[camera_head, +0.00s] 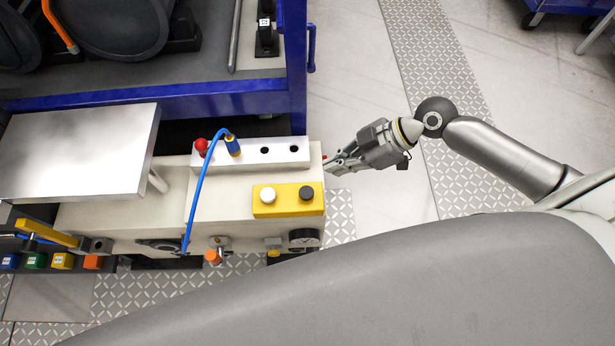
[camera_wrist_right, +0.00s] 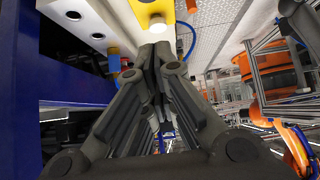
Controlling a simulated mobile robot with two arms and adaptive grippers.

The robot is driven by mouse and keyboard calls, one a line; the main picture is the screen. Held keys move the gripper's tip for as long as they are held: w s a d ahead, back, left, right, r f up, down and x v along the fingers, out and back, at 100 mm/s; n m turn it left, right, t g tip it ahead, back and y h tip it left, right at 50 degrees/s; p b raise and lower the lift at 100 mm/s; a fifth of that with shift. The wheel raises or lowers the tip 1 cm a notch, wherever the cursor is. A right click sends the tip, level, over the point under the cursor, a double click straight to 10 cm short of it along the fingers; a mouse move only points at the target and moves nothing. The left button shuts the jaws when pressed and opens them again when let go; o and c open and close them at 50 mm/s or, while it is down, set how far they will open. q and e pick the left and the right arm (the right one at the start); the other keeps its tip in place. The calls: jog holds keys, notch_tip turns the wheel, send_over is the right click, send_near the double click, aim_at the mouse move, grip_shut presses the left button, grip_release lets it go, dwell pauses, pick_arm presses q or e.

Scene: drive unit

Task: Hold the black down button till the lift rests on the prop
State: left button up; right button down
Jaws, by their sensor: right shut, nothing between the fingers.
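The black button (camera_head: 306,193) sits on the right half of a yellow control box (camera_head: 290,208), beside a white button (camera_head: 268,195). My right gripper (camera_head: 332,163) is shut and empty, just past the right end of the cream unit and apart from the black button. In the right wrist view its closed fingers (camera_wrist_right: 154,52) point toward the yellow box (camera_wrist_right: 143,12) and the white button (camera_wrist_right: 157,24). The lift appears to be the silver plate (camera_head: 75,150) at left, standing raised above the unit. A yellow bar (camera_head: 47,232) may be the prop; I cannot tell whether they touch. My left gripper is out of view.
A blue cable (camera_head: 199,185) arches from a plug on the silver strip (camera_head: 288,152), near a red knob (camera_head: 201,147). A gauge (camera_head: 304,238) and an orange knob (camera_head: 213,257) line the front. A blue frame (camera_head: 295,70) stands behind.

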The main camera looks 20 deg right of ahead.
dwell(0.3)
jog(key=p, duration=0.1)
send_over(306, 195)
notch_tip(306, 195, down, 6)
jog(key=shift+d+f, duration=0.15)
jog(key=shift+f, duration=0.1)
jog(key=f, duration=0.3)
jog(key=shift+w+a+f+p, duration=0.1)
jog(key=shift+a+f+p, duration=0.1)
jog(key=shift+p, duration=0.15)
jog(key=shift+f, duration=0.65)
